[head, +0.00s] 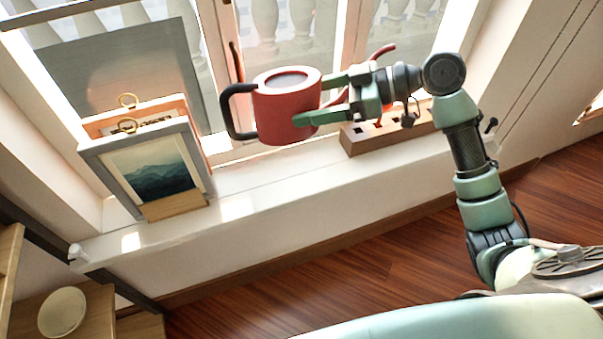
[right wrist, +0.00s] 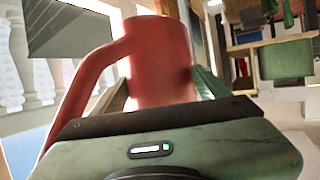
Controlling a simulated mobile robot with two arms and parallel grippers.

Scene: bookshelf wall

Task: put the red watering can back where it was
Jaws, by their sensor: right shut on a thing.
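The red watering can (head: 285,110) has a dark handle on its left and a red spout that shows behind my gripper on its right. My right gripper (head: 315,100) is shut on the can's body, with one green finger on each side. The can looks upright in front of the window, over the white windowsill (head: 260,195); I cannot tell whether its base touches anything. In the right wrist view the can's red body (right wrist: 162,60) stands between the two fingers, with a red tube running down to the left. My left gripper is not in view.
A framed mountain picture (head: 150,172) stands on the left of the sill, with another frame behind it. A wooden block with holes (head: 365,138) sits on the sill to the right, partly under my gripper. Bare sill shows between them. A round pale object (head: 62,311) is at lower left.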

